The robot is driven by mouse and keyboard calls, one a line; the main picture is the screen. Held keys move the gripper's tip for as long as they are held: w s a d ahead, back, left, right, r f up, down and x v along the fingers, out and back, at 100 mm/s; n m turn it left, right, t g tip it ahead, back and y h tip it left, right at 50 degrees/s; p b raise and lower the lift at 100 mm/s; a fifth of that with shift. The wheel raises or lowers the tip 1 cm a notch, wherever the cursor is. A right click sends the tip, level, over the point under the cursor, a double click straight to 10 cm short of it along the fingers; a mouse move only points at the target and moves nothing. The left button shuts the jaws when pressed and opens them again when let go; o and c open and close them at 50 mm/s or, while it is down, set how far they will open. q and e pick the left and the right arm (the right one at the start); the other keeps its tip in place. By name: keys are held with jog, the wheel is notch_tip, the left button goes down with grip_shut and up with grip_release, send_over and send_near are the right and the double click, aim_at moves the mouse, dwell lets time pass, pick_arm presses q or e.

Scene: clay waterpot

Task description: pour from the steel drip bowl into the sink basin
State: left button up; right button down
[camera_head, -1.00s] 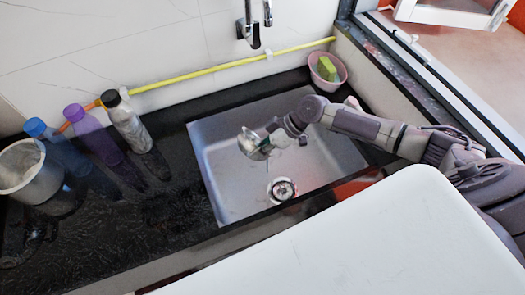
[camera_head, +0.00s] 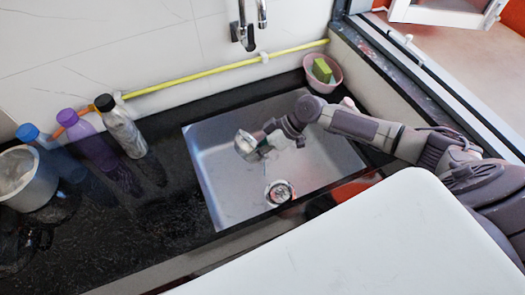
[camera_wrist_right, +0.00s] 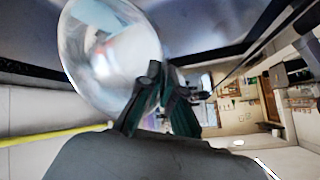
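The steel drip bowl (camera_head: 244,148) is small and shiny, and hangs over the sink basin (camera_head: 222,178), tilted on its side. My right gripper (camera_head: 266,146) is shut on the bowl's edge. In the right wrist view the bowl (camera_wrist_right: 92,48) fills the upper left, and the dark fingers (camera_wrist_right: 152,95) close on its rim. The basin is a grey steel rectangle with a round drain (camera_head: 279,192) below and right of the bowl. I cannot tell whether liquid is in the bowl or leaving it. My left gripper is not in view.
Several bottles (camera_head: 92,146) and a steel pot (camera_head: 26,180) stand on the black counter (camera_head: 165,215) at left. A pink bowl with a green sponge (camera_head: 322,72) sits behind the basin's right corner. A faucet (camera_head: 247,30) hangs on the wall above a yellow hose (camera_head: 200,75).

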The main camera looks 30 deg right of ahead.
jog(key=shift+d+y+b, duration=0.3)
jog(key=shift+b, duration=0.45)
jog(key=shift+w+r, duration=0.1)
jog(key=shift+r, duration=0.1)
jog(key=shift+r, duration=0.1)
jog(key=shift+d+y+b, duration=0.1)
jog(key=shift+y+b, duration=0.2)
jog(key=shift+b, duration=0.15)
jog(key=shift+d+b, duration=0.15)
jog(key=shift+b, duration=0.45)
jog(key=shift+d+y+b, duration=0.15)
jog(key=shift+y+b, duration=0.15)
jog(key=shift+b, duration=0.05)
jog(key=shift+r, duration=0.15)
